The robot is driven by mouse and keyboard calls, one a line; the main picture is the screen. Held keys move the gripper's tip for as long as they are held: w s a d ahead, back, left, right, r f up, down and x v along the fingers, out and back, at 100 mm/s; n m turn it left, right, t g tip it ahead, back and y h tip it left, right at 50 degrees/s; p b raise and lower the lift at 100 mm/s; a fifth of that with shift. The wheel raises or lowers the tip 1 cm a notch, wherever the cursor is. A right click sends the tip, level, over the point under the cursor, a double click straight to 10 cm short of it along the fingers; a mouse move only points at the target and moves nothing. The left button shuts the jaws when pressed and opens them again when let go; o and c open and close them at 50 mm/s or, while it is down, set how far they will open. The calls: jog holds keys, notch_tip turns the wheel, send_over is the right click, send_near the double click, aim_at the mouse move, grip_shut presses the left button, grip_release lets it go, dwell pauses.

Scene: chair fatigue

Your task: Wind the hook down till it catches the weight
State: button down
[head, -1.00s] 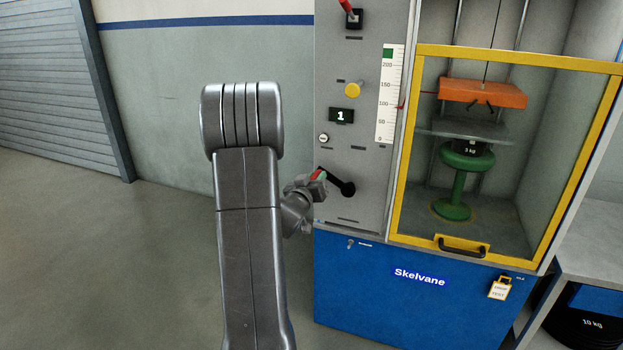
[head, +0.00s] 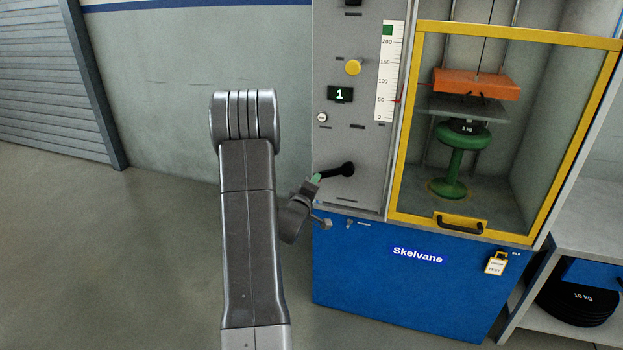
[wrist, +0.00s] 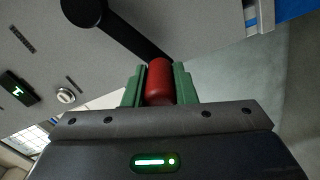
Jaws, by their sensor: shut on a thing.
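My gripper (head: 315,179) is shut on the red handle (wrist: 159,82) of the black crank (head: 336,171), seen between green fingers in the wrist view. The crank arm points left and slightly down from its hub. Behind the yellow-framed door, an orange block (head: 476,84) hangs on a cable, with small dark hooks (head: 475,94) under it. The hooks are just above a grey plate (head: 463,106); I cannot tell whether they touch it.
A scale (head: 389,70) has a red pointer near 50. The display (head: 340,94) reads 1, below a yellow knob (head: 353,67). The yellow door frame (head: 402,130) is closed. A shelf with black 10 kg discs (head: 578,302) stands right. Floor at left is clear.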

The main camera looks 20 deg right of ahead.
jog(key=s+d+f+n+b, duration=0.4)
jog(key=s+d+f+n, duration=0.1)
jog(key=n, duration=0.8)
jog(key=shift+s+d+f, duration=0.2)
jog(key=shift+d+f, duration=0.5)
jog(key=shift+d, duration=0.6)
jog(key=c, duration=1.2)
grip_release()
jog(key=shift+d, duration=0.1)
jog(key=shift+r, duration=0.1)
jog(key=p+v, duration=0.1)
jog(key=v, duration=1.3)
